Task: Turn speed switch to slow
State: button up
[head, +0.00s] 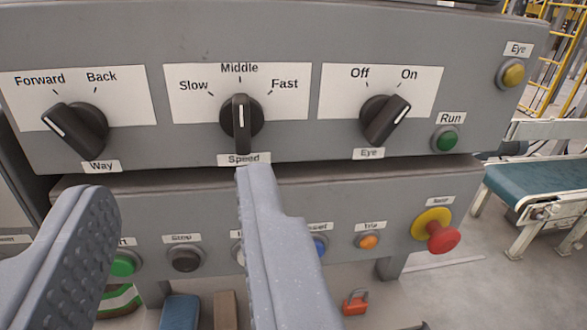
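The speed switch (241,118) is a black rotary knob in the middle of the upper panel, above the label "Speed". Its white line points straight up to "Middle", with "Slow" at its upper left and "Fast" at its upper right. My gripper (172,195) is open and empty, its two grey fingers wide apart. The right fingertip is just below the knob, overlapping the bottom of the "Speed" label. The left finger is lower and farther left. I see no contact with the knob.
The "Way" knob (76,130) is on the left, pointing to "Forward". The "Eye" knob (384,118) is on the right, pointing to "On". The lower panel has a green button (124,264), other buttons and a red emergency stop (441,237). A conveyor (540,182) stands at right.

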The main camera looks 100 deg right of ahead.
aim_at(239, 110)
jog(key=shift+m+g, duration=0.6)
jog(key=shift+g, duration=0.1)
jog(key=d, duration=0.5)
jog(key=d+f, duration=0.1)
jog(key=d, duration=0.3)
jog(key=d+f, duration=0.1)
jog(key=d, duration=0.4)
jog(key=shift+s+d+f, duration=0.15)
jog(key=shift+s+d, duration=0.1)
jog(key=shift+d, duration=0.1)
jog(key=c, duration=0.6)
